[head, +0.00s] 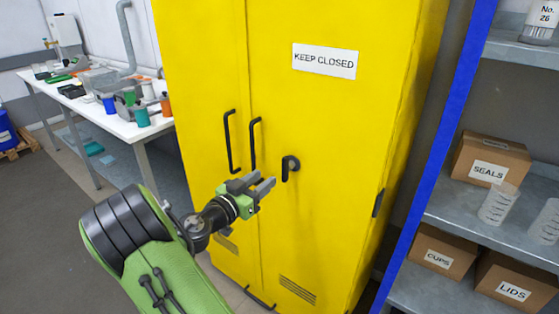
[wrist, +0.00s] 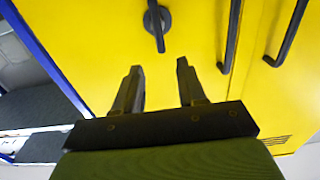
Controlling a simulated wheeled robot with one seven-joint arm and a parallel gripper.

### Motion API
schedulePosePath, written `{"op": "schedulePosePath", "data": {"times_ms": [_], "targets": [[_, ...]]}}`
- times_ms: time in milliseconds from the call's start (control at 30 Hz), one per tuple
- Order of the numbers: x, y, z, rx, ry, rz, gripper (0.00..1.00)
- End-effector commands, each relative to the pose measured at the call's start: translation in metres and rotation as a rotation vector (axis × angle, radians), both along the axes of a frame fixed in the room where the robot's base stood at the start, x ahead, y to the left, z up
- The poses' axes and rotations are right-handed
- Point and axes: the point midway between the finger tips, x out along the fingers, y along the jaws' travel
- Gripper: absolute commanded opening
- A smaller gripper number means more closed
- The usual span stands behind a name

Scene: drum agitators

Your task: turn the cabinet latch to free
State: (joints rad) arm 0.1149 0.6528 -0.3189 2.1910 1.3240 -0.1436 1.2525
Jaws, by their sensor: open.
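The yellow cabinet (head: 340,120) stands upright in front of me with its doors shut. Its black latch (head: 289,167) is on the right door, to the right of the two door handles. The latch also shows at the top of the wrist view (wrist: 157,22), its lever lying roughly vertical. My gripper (head: 268,184) is just left of and below the latch in the head view. In the wrist view my gripper (wrist: 159,75) has its fingers apart and empty, with the latch beyond the fingertips. No contact with the latch shows.
Two black bar handles (head: 229,142) stick out left of the latch. A "KEEP CLOSED" sign (head: 325,61) is above. A metal shelf with a blue post (head: 443,130) and boxes stands at right. A cluttered white table (head: 130,128) is at left.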

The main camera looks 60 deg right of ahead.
Motion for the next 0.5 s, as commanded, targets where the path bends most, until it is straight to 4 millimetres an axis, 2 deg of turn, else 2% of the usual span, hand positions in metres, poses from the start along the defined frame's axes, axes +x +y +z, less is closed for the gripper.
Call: {"op": "schedulePosePath", "data": {"times_ms": [100,300,500], "targets": [[-0.007,-0.031,0.001,0.0,-0.001,-0.008,0.4],[-0.014,-0.079,0.001,0.001,-0.001,-0.006,0.4],[-0.017,-0.106,0.001,0.001,0.001,-0.001,0.4]]}}
